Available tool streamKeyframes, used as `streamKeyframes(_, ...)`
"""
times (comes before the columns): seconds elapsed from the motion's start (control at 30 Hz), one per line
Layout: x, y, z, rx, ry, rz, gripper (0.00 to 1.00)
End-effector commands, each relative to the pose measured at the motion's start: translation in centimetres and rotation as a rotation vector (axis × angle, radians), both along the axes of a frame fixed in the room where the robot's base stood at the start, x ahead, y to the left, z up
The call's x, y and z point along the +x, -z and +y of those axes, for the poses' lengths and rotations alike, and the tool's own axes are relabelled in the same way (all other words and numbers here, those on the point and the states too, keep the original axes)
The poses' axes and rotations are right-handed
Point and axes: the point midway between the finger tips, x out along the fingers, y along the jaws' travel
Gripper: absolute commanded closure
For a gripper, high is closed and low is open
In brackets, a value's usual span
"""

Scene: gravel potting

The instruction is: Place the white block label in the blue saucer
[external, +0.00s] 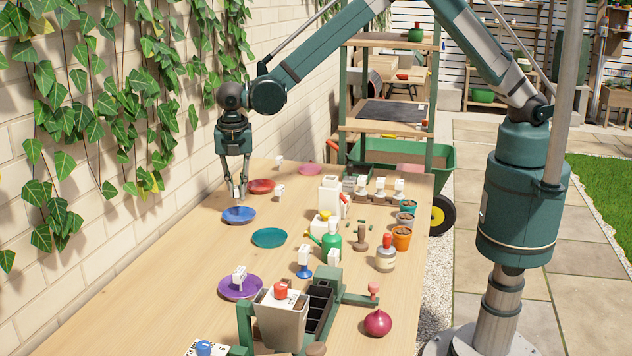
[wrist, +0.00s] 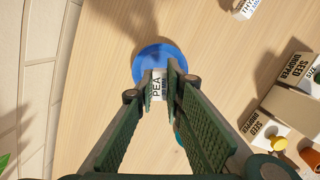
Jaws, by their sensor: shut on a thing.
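My gripper (external: 238,188) points straight down with its fingers shut on a white block label (wrist: 157,87). The label's face reads "PEA" in the wrist view. The label sits between the fingertips, which hide its sides. The blue saucer (external: 239,216) lies on the table directly under my gripper. It also shows in the wrist view (wrist: 146,63), behind the label and partly covered by it and the fingers. The label appears just above the saucer; whether it touches cannot be told.
Bottles, pots and a seed dropper box (wrist: 292,98) crowd the right side. A brick wall borders the left.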

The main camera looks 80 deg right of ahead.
Motion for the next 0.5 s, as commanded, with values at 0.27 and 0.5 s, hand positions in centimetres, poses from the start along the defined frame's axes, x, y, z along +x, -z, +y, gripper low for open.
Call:
streamKeyframes(0.27, -0.01, 0.79, 0.0, 0.0, 0.0, 0.0, 0.96)
streamKeyframes(0.5, 0.01, 1.1, 0.01, 0.0, 0.0, 0.0, 0.96)
